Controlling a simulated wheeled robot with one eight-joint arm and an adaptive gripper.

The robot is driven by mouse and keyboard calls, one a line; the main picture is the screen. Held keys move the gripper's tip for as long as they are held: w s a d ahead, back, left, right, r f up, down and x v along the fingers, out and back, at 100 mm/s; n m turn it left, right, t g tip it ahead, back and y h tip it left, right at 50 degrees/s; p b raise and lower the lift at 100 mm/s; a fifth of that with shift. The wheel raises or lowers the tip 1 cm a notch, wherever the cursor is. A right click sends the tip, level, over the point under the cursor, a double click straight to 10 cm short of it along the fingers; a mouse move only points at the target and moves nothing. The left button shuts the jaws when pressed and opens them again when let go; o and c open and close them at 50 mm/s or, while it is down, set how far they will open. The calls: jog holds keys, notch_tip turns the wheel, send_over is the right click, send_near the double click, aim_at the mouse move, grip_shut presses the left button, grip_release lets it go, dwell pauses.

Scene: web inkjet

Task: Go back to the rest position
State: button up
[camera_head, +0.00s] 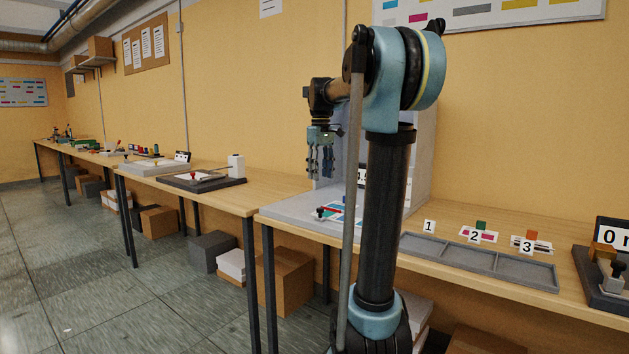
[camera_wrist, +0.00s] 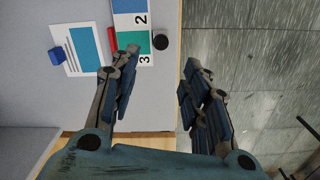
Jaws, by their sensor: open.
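My gripper (camera_head: 320,163) hangs pointing down at the end of my raised arm, above the grey board on the middle table. In the wrist view my gripper (camera_wrist: 160,72) has its two fingers spread apart with nothing between them. Below it lie a card with a blue rectangle (camera_wrist: 85,48), a small blue block (camera_wrist: 56,56), a red piece (camera_wrist: 112,42), a coloured strip with numbers 2 and 3 (camera_wrist: 133,40) and a black round knob (camera_wrist: 160,42). None of them touches the fingers.
A grey three-part tray (camera_head: 478,258) stands on the right table, with number signs and stamped cards behind it. A light grey panel (camera_head: 420,165) stands behind my arm. Cardboard boxes (camera_head: 285,280) sit under the tables. The floor (camera_head: 130,300) at the left is clear.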

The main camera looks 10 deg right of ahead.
jog(key=s+d+f+m+t, duration=0.1)
jog(key=s+f+m, duration=0.4)
jog(key=s+f, duration=2.4)
jog(key=s+t, duration=0.1)
jog(key=s, duration=0.2)
jog(key=shift+d+f+m, duration=0.4)
jog(key=shift+w, duration=0.1)
jog(key=shift+w+f, duration=0.2)
jog(key=shift+w, duration=0.15)
dwell(0.4)
